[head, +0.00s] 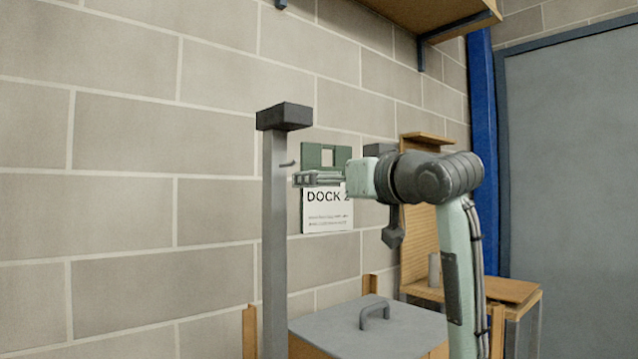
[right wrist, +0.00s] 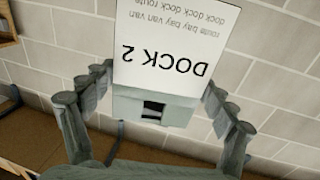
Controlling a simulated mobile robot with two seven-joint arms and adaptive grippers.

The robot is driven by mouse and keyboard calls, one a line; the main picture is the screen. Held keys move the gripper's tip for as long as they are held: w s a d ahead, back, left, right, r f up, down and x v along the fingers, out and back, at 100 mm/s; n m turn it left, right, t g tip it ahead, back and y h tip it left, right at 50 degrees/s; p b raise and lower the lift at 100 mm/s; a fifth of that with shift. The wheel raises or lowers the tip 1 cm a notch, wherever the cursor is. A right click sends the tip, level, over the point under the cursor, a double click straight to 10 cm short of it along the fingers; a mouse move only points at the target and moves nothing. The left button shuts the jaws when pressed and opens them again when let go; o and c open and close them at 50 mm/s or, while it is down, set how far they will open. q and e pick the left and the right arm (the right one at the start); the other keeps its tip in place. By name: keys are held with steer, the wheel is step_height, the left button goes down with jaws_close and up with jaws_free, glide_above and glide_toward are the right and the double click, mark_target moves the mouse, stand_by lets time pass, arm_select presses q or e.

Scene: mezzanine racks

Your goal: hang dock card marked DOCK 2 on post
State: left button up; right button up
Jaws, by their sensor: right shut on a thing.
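The dock card (head: 328,215) has a green top part with a square slot and a white lower part reading DOCK 2, its last figure partly covered in the head view. It hangs upright from my right gripper (head: 306,179), which is shut on it. In the right wrist view the card (right wrist: 168,40) appears upside down between the fingers. The grey post (head: 274,220) stands just left of the card, with a dark block on top and a small dark peg (head: 288,163) on its right side. The card's slot appears right of the peg, apart from it. My left gripper is not in view.
A box with a grey lid (head: 335,325) and handle stands below the card. Behind my right arm are a wooden stand (head: 418,230) and a small table with a grey cylinder (head: 434,268). A wooden shelf (head: 440,15) juts out above. A block wall lies behind.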

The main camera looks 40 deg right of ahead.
steer(key=shift+w+r, duration=0.1)
steer(key=shift+w, duration=0.15)
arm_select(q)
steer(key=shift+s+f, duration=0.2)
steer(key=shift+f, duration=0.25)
arm_select(e)
steer(key=shift+w+a, duration=0.15)
steer(key=shift+w, duration=0.95)
steer(key=shift+w+a, duration=0.1)
steer(key=shift+w, duration=1)
arm_select(q)
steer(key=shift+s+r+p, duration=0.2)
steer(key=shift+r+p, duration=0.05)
steer(key=shift+p, duration=0.15)
arm_select(e)
steer(key=shift+s, duration=0.1)
arm_select(q)
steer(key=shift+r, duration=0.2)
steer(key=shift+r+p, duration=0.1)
steer(key=shift+p, duration=0.2)
arm_select(e)
steer(key=shift+w, duration=0.2)
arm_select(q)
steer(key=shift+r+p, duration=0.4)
arm_select(e)
steer(key=shift+w+a, duration=0.1)
steer(key=shift+w, duration=0.95)
